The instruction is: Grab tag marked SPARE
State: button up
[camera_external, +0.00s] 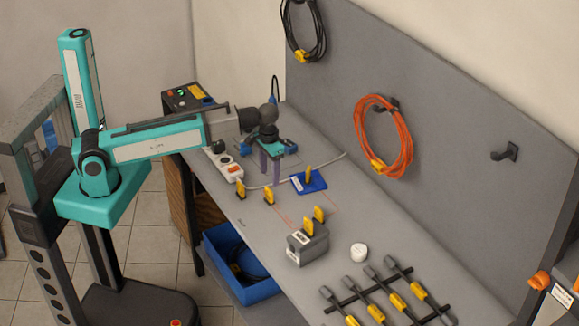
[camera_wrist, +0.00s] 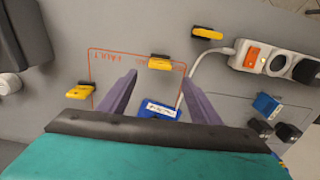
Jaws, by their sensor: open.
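Several yellow tags stand on the grey bench. None has a legible marking, so I cannot tell which says SPARE. In the external view, two stand near the front edge, a left one (camera_external: 240,190) and a right one (camera_external: 268,195). My gripper (camera_external: 270,172) is open and empty above the bench. In the wrist view its purple fingers (camera_wrist: 158,92) spread around the labelled blue base (camera_wrist: 150,111); a yellow tag (camera_wrist: 159,62) lies beyond them.
A white power strip (camera_external: 228,168) and its cable lie beside my gripper. An orange cable coil (camera_external: 383,136) hangs on the panel. A blue bin (camera_external: 240,265) stands below.

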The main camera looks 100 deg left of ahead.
aim_at(269, 189)
jog(key=shift+f+b, duration=1.35)
jog(key=shift+f, duration=1.05)
jog(key=shift+s+d+f+b, duration=0.1)
jog(key=shift+d+f+b, duration=0.05)
jog(key=shift+f+b, duration=0.55)
jog(key=shift+s+d+f+b, duration=0.1)
jog(key=shift+f+b, duration=0.45)
jog(key=shift+f, duration=0.25)
jog(key=shift+f+b, duration=0.75)
jog(key=shift+f, duration=0.35)
jog(key=c, duration=1.1)
jog(key=shift+r, duration=0.25)
